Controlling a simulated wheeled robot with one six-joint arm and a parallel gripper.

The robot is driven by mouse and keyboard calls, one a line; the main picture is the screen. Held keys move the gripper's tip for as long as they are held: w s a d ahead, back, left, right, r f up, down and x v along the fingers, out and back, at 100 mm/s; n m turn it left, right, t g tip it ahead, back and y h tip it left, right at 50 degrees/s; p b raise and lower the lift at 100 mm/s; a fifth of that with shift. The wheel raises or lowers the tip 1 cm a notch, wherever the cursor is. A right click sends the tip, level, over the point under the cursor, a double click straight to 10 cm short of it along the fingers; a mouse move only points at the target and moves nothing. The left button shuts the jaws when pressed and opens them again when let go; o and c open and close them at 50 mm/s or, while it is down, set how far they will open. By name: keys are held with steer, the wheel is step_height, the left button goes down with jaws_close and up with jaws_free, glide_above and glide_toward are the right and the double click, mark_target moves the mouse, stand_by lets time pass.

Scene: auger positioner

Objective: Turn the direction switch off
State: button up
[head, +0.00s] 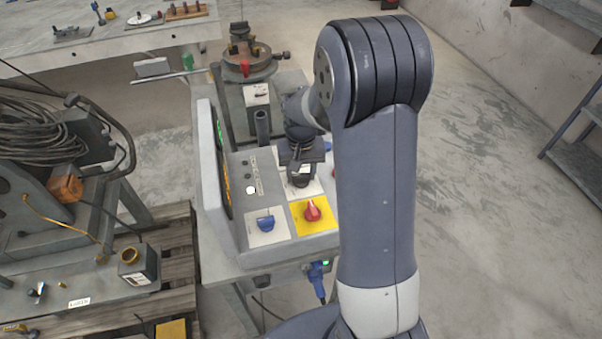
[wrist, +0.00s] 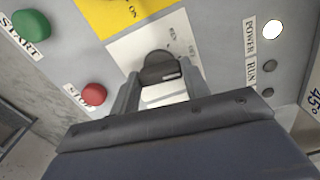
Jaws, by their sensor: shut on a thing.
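The direction switch is a black knob (wrist: 158,66) on a white plate (wrist: 126,47) in the wrist view. Small lettering is printed beside the knob, hard to read. A pale mark shows on the knob's near lower side. My gripper (wrist: 163,80) has one finger on each side of the knob and is shut on it. In the head view my gripper (head: 300,178) reaches down to the white plate (head: 312,188) on the grey control box (head: 228,190), and it hides the knob there.
Beside it are a red knob on a yellow plate (head: 300,225) and a blue knob (head: 265,223) on a white plate. The wrist view shows a green button (wrist: 31,24), a red button (wrist: 95,94) and a lit white power lamp (wrist: 273,29). A dark upright tube (head: 262,128) stands behind the box.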

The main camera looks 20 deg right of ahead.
mark_target(301, 175)
steer(key=shift+n, duration=0.5)
steer(key=o, duration=1)
step_height(301, 175, up, 11)
steer(key=b, duration=0.1)
steer(key=shift+f, duration=0.1)
